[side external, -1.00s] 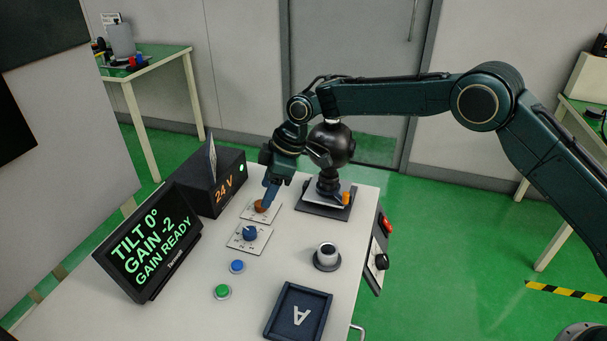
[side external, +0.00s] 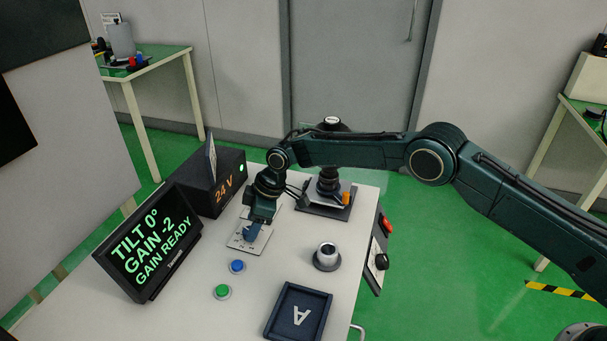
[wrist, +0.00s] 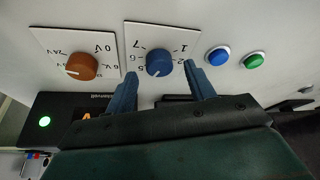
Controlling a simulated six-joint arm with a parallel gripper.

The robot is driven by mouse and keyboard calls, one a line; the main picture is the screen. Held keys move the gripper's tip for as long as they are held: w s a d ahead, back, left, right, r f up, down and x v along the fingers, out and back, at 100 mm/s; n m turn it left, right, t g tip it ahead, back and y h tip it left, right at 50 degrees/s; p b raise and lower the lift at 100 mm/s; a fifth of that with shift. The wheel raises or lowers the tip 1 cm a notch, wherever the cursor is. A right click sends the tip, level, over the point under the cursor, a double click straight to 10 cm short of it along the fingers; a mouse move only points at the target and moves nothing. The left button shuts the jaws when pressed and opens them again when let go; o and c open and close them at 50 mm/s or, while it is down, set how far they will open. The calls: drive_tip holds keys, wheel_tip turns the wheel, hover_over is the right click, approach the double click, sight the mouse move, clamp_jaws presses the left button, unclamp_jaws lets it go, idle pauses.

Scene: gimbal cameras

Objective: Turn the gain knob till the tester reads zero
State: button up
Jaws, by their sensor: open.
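The tester screen (side external: 150,245) reads "TILT 0°, GAIN -2, GAIN READY". The blue gain knob (wrist: 159,62) sits on a white numbered plate (side external: 240,243). My gripper (wrist: 163,78) is open, its blue fingers on either side of the gain knob in the wrist view, with a gap visible at each side. In the side view, my gripper (side external: 252,232) is low over the gain plate and largely hides the knob. Whether the fingers are fully down around the knob is unclear.
The orange voltage knob (wrist: 81,66) stands beside the gain plate. A black 24 V box (side external: 215,190) is behind. Blue (side external: 237,266) and green (side external: 222,291) buttons, a round silver-topped piece (side external: 326,258) and a dark tray marked A (side external: 283,325) are nearer the front.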

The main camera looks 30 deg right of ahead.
drive_tip(key=shift+x, duration=0.95)
drive_tip(key=c, duration=1)
drive_tip(key=shift+a+m, duration=0.1)
drive_tip(key=shift+m, duration=0.4)
drive_tip(key=m+t, duration=0.1)
drive_tip(key=m, duration=0.2)
drive_tip(key=shift+s+r+h, duration=0.1)
drive_tip(key=shift+s+h, duration=0.05)
drive_tip(key=shift+h, duration=0.25)
drive_tip(key=shift+a+m+t+h, duration=0.1)
drive_tip(key=shift+m+t+h, duration=0.45)
drive_tip(key=shift+m, duration=1.05)
